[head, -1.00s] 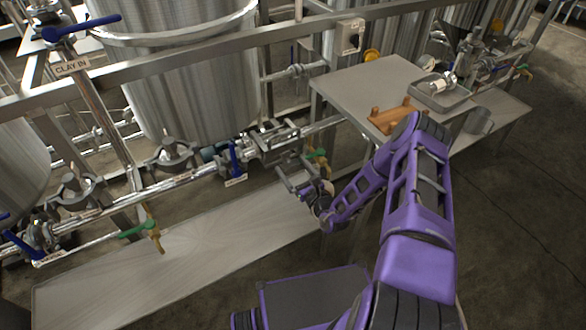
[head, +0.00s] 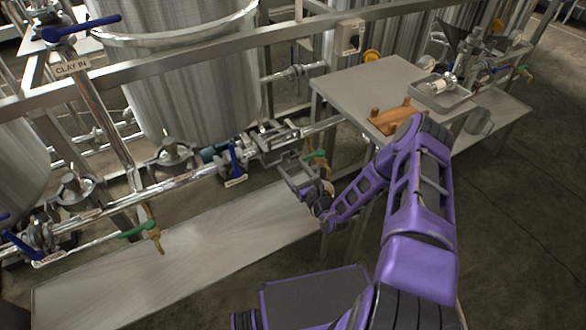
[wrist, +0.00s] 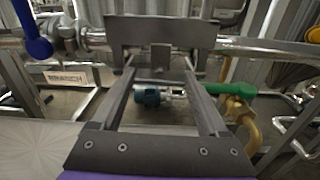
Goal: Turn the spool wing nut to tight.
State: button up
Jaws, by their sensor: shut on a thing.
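My gripper (head: 281,158) reaches the pipe line below the middle tank, to the right of a blue-handled valve (head: 234,160). In the wrist view its two grey fingers (wrist: 160,58) point away from the camera and their broad ends come together at the pipe. It is shut on a small part there, at the place of the spool wing nut. The wing nut itself is mostly hidden by the fingertips, so its angle and tightness cannot be read. The horizontal pipe (wrist: 258,47) runs behind the fingertips.
A green-handled valve (wrist: 228,90) is close right of the fingers, and the blue handle (wrist: 32,32) is at left. A blue motor (wrist: 147,96) shows beyond. A steel table (head: 365,85) holds a wooden rack (head: 397,116) and a tray (head: 450,103). A low bench (head: 180,255) lies below.

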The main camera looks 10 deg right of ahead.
jog(key=shift+s+f+m, duration=0.1)
jog(key=shift+m, duration=8.5)
jog(key=shift+a, duration=0.1)
jog(key=o, duration=1.2)
jog(key=shift+o, duration=0.2)
jog(key=p+v, duration=0.1)
jog(key=v, duration=1.6)
jog(key=shift+s+p, duration=0.2)
jog(key=shift+p, duration=0.1)
